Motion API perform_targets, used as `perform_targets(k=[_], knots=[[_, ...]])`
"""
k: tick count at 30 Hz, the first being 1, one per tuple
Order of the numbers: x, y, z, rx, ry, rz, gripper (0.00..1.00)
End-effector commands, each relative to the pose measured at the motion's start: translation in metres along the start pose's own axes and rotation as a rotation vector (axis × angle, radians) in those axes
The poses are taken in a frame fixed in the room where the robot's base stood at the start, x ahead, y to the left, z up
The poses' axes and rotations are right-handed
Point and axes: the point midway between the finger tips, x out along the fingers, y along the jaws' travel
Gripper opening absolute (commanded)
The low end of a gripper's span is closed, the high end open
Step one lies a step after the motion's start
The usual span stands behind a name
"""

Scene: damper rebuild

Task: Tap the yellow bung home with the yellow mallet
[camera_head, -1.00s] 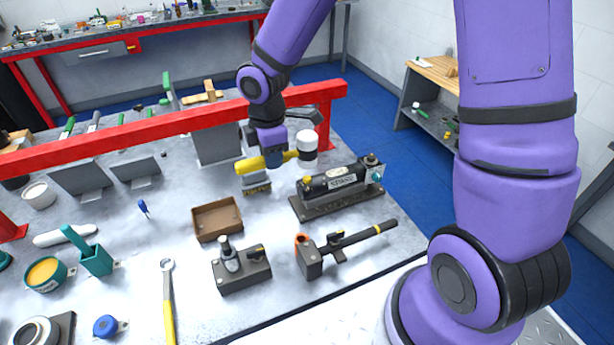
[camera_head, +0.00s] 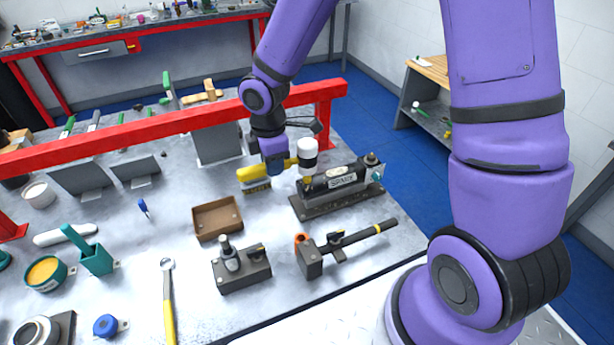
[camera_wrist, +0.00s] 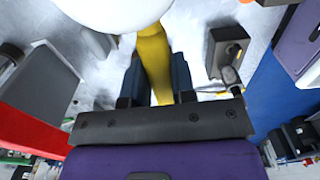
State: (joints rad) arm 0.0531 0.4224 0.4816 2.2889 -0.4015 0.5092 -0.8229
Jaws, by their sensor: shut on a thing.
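My gripper (camera_head: 276,166) is shut on the yellow handle of the mallet (camera_head: 254,172). The mallet's white head (camera_head: 307,150) points right, over the left end of the black damper body (camera_head: 338,181). The yellow bung (camera_head: 307,181) is at that left end, just under the white head and partly hidden by it. I cannot tell whether the head touches it. In the wrist view, the yellow handle (camera_wrist: 153,58) runs between my two fingers (camera_wrist: 155,82), and the white head (camera_wrist: 108,12) fills the top edge. The bung does not show there.
A red rail (camera_head: 180,122) crosses behind my gripper. A brown tray (camera_head: 217,234), a dark block with a post (camera_head: 241,270) and a black bar tool with an orange end (camera_head: 345,243) lie in front. Bare bench shows between them.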

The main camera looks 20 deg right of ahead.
Motion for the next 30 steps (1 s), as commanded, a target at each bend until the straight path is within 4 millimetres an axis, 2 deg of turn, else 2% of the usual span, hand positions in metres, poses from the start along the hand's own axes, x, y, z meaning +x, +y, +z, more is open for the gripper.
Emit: perform_targets(k=[3, 11, 30], knots=[[0.028, -0.001, -0.001, -0.004, -0.001, -0.004, 0.0], [0.018, 0.001, 0.0, 0.0, 0.001, 0.004, 0.0], [-0.032, 0.001, 0.0, 0.001, 0.0, 0.004, 0.0]])
